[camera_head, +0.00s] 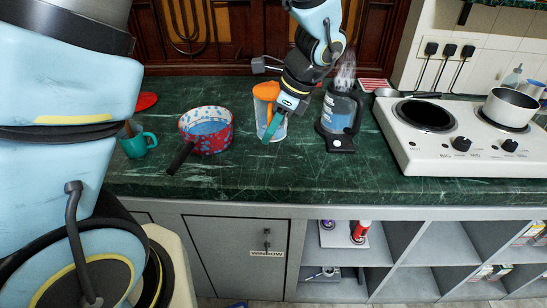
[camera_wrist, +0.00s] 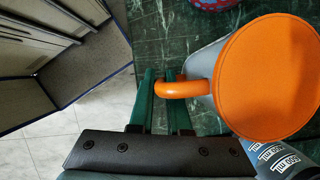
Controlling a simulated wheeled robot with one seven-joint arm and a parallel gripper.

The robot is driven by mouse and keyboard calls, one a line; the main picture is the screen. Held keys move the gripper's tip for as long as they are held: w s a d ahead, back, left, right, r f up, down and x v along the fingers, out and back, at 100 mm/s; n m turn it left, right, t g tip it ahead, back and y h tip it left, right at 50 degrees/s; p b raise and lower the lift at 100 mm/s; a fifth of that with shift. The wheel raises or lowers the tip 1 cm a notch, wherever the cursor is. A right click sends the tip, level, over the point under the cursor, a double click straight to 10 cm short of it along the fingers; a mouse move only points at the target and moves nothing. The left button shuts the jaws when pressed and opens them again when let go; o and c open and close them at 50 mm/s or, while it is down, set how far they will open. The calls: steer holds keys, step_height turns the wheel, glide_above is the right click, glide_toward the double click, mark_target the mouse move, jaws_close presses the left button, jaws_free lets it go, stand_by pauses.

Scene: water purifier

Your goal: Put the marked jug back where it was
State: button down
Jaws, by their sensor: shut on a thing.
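A clear jug with an orange lid (camera_head: 266,92) stands upright at the middle of the green counter, seemingly on its surface; I cannot tell whether its base touches. In the wrist view, its round orange lid (camera_wrist: 270,75) fills the right side. My gripper (camera_head: 271,130) comes down on the jug's right front side. In the wrist view, the teal fingers of my gripper (camera_wrist: 162,90) are shut on the orange handle (camera_wrist: 180,89). The fingers and wrist hide part of the jug. I cannot make out a mark on it.
A steaming kettle (camera_head: 339,113) stands just right of the jug. A red patterned pan (camera_head: 206,130) with a dark handle and a teal mug (camera_head: 138,143) are left. A white two-plate stove (camera_head: 455,140) bears a pot (camera_head: 511,108). The front counter strip is clear.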

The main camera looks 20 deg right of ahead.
steer(key=shift+f+p, duration=0.55)
steer(key=shift+f, duration=3.3)
steer(key=c, duration=0.9)
jaws_free()
steer(key=shift+f, duration=0.15)
steer(key=b+v, duration=0.2)
steer(key=v, duration=1)
steer(key=w+a+n+h, duration=0.1)
steer(key=w+a+n, duration=0.1)
steer(key=a+n, duration=0.6)
steer(key=w+a+n+h, duration=0.1)
steer(key=w+a+n, duration=0.1)
steer(key=a+n, duration=0.6)
steer(key=w+a+n+g+h, duration=0.1)
steer(key=w+a+n, duration=0.1)
steer(key=a+n, duration=0.6)
steer(key=shift+a+f+h, duration=0.15)
steer(key=shift+a+h, duration=0.25)
steer(key=shift+a, duration=3)
